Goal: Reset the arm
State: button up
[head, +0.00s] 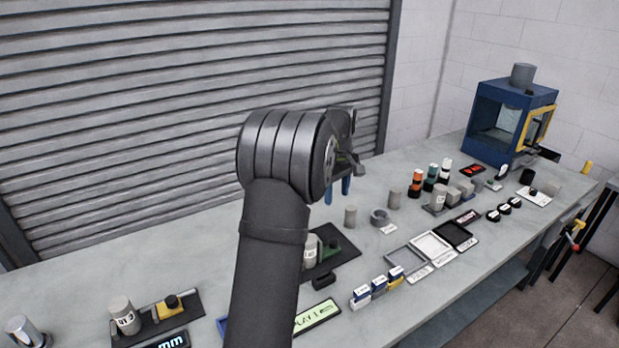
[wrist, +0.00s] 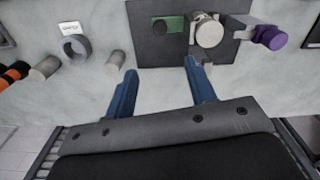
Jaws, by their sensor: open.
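My gripper (head: 338,190) is up above the workbench in the head view, with its blue fingers pointing down. In the wrist view my gripper (wrist: 157,85) shows two blue fingers spread apart with nothing between them. My dark arm rises through the middle of the head view and hides part of the bench. Beyond the fingertips in the wrist view lies a dark mat (wrist: 150,50) bearing a green block (wrist: 172,25) and a pale round cylinder (wrist: 208,32).
The workbench (head: 80,270) carries several grey cylinders, a grey ring (head: 379,216), trays (head: 408,262) and small labelled boxes (head: 378,286). A blue cabinet machine (head: 497,125) stands at the far right. A ribbed shutter (head: 120,110) is behind the bench.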

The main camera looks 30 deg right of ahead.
aim_at(336, 239)
notch_tip(336, 239, down, 17)
jog(key=shift+f, duration=0.2)
dwell(0.4)
dwell(1.0)
notch_tip(336, 239, up, 18)
jog(key=shift+f, duration=0.25)
dwell(0.3)
jog(key=shift+f, duration=8.8)
jog(key=shift+d+r, duration=0.1)
jog(key=shift+d, duration=0.35)
